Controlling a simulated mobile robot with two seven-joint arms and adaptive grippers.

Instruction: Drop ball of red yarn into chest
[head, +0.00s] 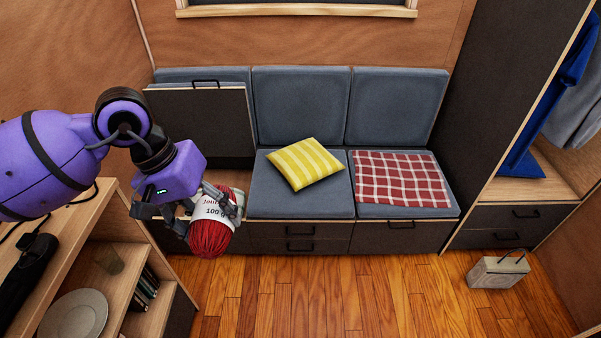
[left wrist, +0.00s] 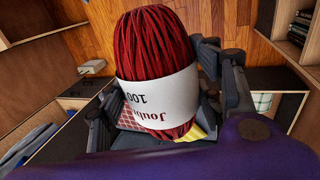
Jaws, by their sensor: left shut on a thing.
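The ball of red yarn (head: 208,238) has a white paper label and hangs in my left gripper (head: 207,205). The gripper is shut on it; the fingers grip its sides. In the left wrist view the yarn (left wrist: 157,45) fills the middle, between the fingers. The chest appears to be the left section of the bench, with its dark lid (head: 198,125) raised against the back cushion. The yarn and gripper overlap the chest's front in the head view and hide much of its opening. I cannot tell whether the yarn is over the opening. My right gripper is not in view.
A yellow striped pillow (head: 305,164) and a red checked cloth (head: 401,180) lie on the bench seats to the right. A wooden shelf (head: 75,240) with a plate (head: 74,314) stands at lower left. The middle floor is clear.

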